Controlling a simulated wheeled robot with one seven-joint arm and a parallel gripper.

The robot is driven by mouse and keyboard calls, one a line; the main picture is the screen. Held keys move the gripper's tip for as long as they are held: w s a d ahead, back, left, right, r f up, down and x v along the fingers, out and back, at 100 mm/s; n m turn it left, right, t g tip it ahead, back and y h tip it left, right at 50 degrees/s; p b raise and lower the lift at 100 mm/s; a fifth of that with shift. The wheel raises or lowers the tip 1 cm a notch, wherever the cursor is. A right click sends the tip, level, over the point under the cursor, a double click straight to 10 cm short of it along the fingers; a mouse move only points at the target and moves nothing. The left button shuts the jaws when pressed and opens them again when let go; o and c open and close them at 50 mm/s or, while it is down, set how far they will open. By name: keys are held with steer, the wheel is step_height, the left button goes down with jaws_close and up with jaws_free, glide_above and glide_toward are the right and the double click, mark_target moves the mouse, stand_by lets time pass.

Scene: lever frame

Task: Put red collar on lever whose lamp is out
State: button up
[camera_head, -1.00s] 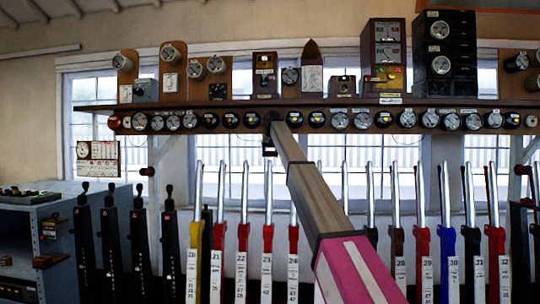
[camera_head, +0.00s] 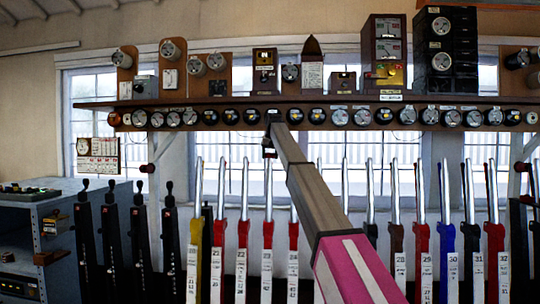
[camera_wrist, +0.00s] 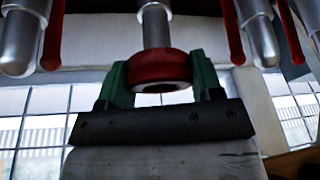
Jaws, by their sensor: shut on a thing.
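My gripper (camera_wrist: 162,85) has green fingers and is shut on the red collar (camera_wrist: 157,66). In the head view my gripper (camera_head: 269,152) is small and dark, just above the top of the lever marked 23 (camera_head: 268,190). In the wrist view a silver lever end (camera_wrist: 154,25) lines up with the collar and meets its far side. The lever's tip is hidden by the collar, so I cannot tell whether the collar is around it. Round lamps run under the shelf; several, such as this one (camera_head: 231,117), show yellow. The place above lever 23 is partly hidden by my arm.
Other levers stand close on both sides, such as one at the left (camera_wrist: 18,45) and one at the right (camera_wrist: 262,40) in the wrist view. The instrument shelf (camera_head: 180,103) runs above my gripper. A grey cabinet (camera_head: 40,225) stands at the left.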

mark_target(270, 161)
steer(key=shift+s+f, duration=0.15)
steer(key=shift+f, duration=0.75)
steer(key=shift+s+f, duration=0.15)
steer(key=shift+f, duration=0.7)
steer(key=o, duration=1.1)
steer(key=shift+r, duration=0.15)
steer(key=v, duration=0.8)
steer(key=shift+s+r, duration=0.15)
steer(key=shift+r, duration=0.2)
steer(key=shift+r, duration=0.15)
